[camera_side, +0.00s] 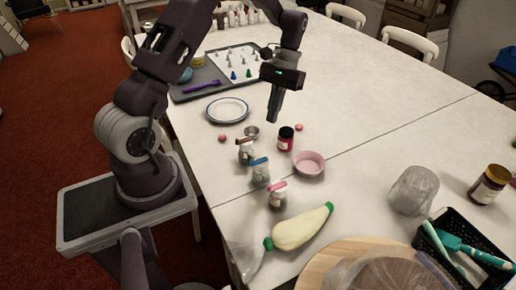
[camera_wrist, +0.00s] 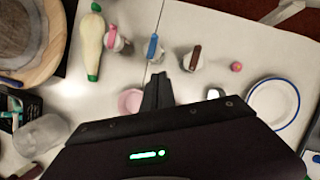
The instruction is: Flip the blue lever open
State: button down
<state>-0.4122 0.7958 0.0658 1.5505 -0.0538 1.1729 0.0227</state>
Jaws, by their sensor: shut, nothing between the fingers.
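A small clear jar (camera_side: 261,178) with a blue lever (camera_side: 259,161) on its lid stands upright in the middle of a row of three jars. The blue lever also shows in the wrist view (camera_wrist: 153,46), lying across the jar's top. I cannot tell whether it is latched. My gripper (camera_side: 272,120) points down with its fingers together, empty, above the table beyond the jars. In the wrist view, its fingertips (camera_wrist: 158,76) lie just below the blue-lever jar in the picture, apart from it.
Jars with a brown lever (camera_side: 244,141) and a pink lever (camera_side: 277,185) flank it closely. A pink bowl (camera_side: 309,164), a dark red jar (camera_side: 285,140) and a small metal cup (camera_side: 252,132) stand nearby.

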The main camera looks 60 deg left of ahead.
aim_at(255, 161)
jog(key=s+d+f, duration=0.1)
jog(key=f, duration=0.1)
jog(key=s+d+f, duration=0.1)
jog(key=s+f, duration=0.1)
jog(key=f, duration=0.1)
jog(key=s+d+f, duration=0.1)
jog(key=s+f, duration=0.1)
jog(key=f, duration=0.1)
jog(key=shift+s, duration=0.25)
jog(key=shift+s+d, duration=0.2)
jog(key=shift+s, duration=0.3)
